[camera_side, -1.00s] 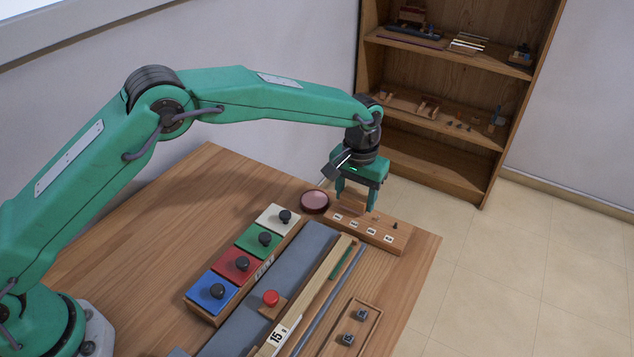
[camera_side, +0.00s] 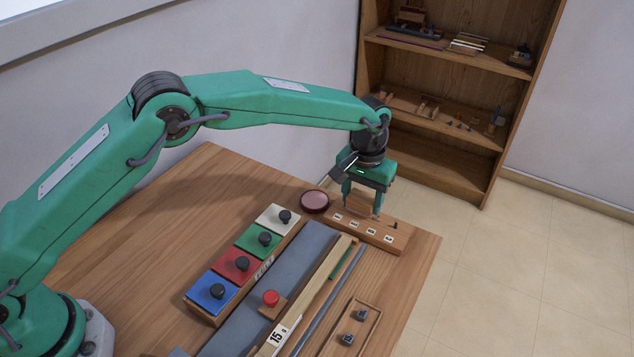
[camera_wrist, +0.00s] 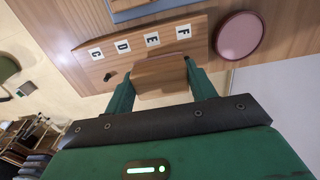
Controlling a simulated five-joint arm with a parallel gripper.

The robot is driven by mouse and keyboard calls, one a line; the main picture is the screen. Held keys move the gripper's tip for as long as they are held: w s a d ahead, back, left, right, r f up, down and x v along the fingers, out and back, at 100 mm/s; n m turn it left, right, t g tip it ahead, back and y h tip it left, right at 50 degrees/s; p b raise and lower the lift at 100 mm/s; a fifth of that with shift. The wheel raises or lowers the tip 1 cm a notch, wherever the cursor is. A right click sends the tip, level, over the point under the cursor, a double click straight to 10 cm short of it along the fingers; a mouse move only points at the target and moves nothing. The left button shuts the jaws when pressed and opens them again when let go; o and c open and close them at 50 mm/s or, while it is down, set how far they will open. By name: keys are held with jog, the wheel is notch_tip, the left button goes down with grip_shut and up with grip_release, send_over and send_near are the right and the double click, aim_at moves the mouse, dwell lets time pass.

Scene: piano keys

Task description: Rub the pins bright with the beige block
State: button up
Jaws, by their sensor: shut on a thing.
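My gripper (camera_side: 361,208) is shut on the beige block and holds it over the wooden pin board (camera_side: 398,245). In the wrist view the block (camera_wrist: 160,76) spans the space between my gripper's two green fingers, over the board (camera_wrist: 205,40). The board carries labels C, D, E and F. One dark pin (camera_wrist: 107,77) stands clear beside label C, and this pin also shows in the side view (camera_side: 395,226). The other pins are hidden by the block and fingers. I cannot tell whether the block touches a pin.
A round pink pad (camera_side: 315,201) lies just left of the board. A row of coloured blocks with black knobs (camera_side: 238,263), a red button (camera_side: 271,297) and a small tray (camera_side: 357,325) stand nearer. Shelves (camera_side: 440,120) stand behind.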

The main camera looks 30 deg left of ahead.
jog(key=shift+d, duration=0.25)
jog(key=shift+d, duration=0.85)
jog(key=shift+d, duration=0.15)
jog(key=shift+d, duration=0.9)
jog(key=shift+d, duration=0.2)
jog(key=shift+d, duration=0.85)
jog(key=shift+a, duration=0.15)
jog(key=shift+a+f, duration=0.1)
jog(key=shift+a, duration=0.85)
